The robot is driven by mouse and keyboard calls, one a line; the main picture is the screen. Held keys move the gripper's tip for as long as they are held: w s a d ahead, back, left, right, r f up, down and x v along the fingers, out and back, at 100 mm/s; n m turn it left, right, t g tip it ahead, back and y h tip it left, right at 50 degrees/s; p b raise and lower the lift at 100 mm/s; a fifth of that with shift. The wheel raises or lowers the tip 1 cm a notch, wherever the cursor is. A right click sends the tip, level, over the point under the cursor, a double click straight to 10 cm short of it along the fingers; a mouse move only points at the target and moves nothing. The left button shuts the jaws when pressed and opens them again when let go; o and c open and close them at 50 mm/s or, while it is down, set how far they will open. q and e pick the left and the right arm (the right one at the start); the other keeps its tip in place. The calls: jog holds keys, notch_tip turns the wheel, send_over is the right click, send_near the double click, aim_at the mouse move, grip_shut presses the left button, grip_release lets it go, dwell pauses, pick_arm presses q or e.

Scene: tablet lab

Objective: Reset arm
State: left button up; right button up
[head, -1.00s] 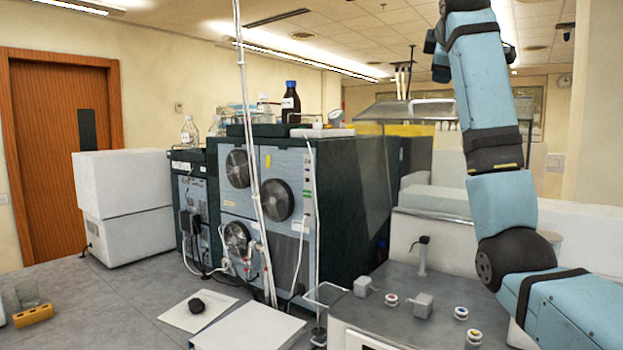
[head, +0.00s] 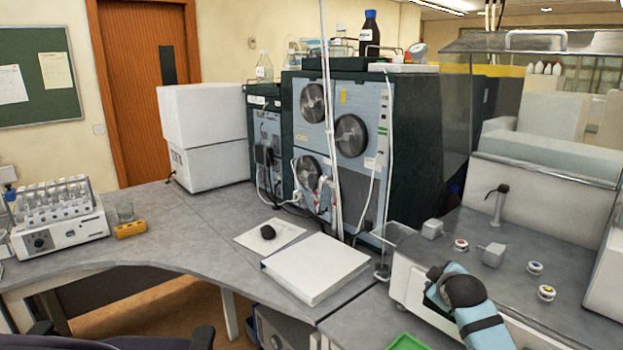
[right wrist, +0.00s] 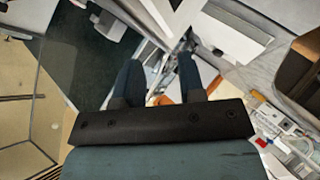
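My right gripper (right wrist: 158,68) shows in the right wrist view. Its two dark fingers stand apart with nothing held between them, and room surfaces show through the gap. In the head view only a blue link of one of my arms is visible at the bottom right, in front of the lab bench (head: 215,215); its gripper is out of the picture. My left gripper is in neither view.
A white binder-like box (head: 315,265) and a paper with a black mouse (head: 268,232) lie on the bench. A large instrument (head: 410,140) stands behind. A tube rack device (head: 60,215) is at left. A glass-shielded bench with small knobs (head: 535,267) is at right.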

jog(key=s+a+f+m+g+y, duration=0.15)
jog(key=s+a+f, duration=0.25)
jog(key=s+f, duration=0.85)
jog(key=s+a+f+m+t+y, duration=0.15)
jog(key=s+a+f, duration=0.25)
jog(key=s+f, duration=0.85)
jog(key=s+a+f+m+g+y, duration=0.1)
jog(key=s+a+m, duration=0.1)
jog(key=s, duration=1.4)
jog(key=shift+a+m, duration=0.3)
jog(key=shift+m, duration=0.3)
